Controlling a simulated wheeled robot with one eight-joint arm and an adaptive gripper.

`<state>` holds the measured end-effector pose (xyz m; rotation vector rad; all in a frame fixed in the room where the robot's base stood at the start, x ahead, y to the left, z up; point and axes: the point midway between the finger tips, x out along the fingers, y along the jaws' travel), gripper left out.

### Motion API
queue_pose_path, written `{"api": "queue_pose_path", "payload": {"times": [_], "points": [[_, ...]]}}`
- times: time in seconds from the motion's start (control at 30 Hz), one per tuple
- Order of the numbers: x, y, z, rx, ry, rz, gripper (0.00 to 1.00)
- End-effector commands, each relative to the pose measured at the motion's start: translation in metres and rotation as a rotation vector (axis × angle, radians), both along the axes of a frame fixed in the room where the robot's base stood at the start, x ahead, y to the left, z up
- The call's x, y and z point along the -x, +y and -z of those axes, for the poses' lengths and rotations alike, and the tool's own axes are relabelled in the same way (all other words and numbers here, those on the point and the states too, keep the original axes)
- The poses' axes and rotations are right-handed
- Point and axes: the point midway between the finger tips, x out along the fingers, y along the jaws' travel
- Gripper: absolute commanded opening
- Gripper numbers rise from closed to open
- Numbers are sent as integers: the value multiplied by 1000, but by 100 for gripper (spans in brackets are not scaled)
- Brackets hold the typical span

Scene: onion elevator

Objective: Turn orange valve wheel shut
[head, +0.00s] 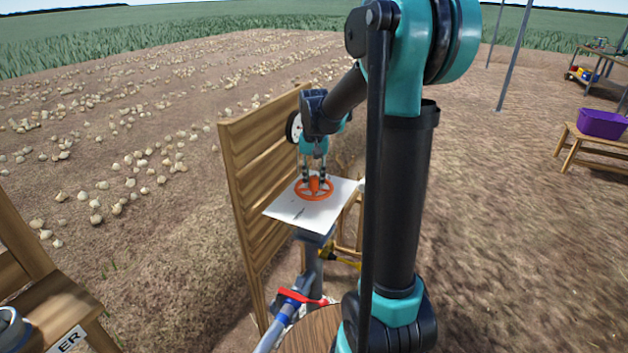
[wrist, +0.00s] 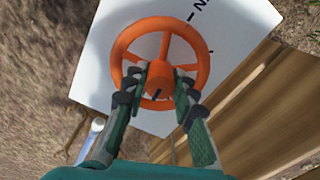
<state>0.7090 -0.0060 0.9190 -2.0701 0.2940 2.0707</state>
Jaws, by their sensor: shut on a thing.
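The orange valve wheel (head: 314,188) lies flat over a white plate (head: 287,210) with black marks on it. In the wrist view the wheel (wrist: 160,25) shows its round rim, spokes and raised hub (wrist: 160,80). My gripper (head: 314,176) points down at the wheel from above. In the wrist view my gripper's fingers (wrist: 160,85) stand on either side of the hub, shut on it. A dark pointer mark shows near the hub's lower side. Part of the lower rim is hidden behind the fingers.
A slatted wooden panel (head: 255,170) stands close to the left of the plate. Below the plate are a grey post, a blue pipe (head: 270,330) with a red handle (head: 300,297), and a yellow-handled part. A purple crate (head: 602,124) sits on a bench far right.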

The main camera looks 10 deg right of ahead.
Motion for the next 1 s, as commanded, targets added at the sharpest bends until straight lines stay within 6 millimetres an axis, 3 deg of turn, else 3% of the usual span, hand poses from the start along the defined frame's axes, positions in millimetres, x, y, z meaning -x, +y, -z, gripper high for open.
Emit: {"api": "queue_pose_path", "payload": {"times": [0.3, 0.77, 0.8, 0.97, 1.0], "points": [[-1, 0, 0, 0, -1, 97, 0], [-1, 0, 0, 0, -1, 110, 0], [-1, 0, 0, 0, -1, 110, 28], [0, 0, 0, 0, -1, 110, 47], [0, 0, 0, 0, -1, 109, 47]]}}
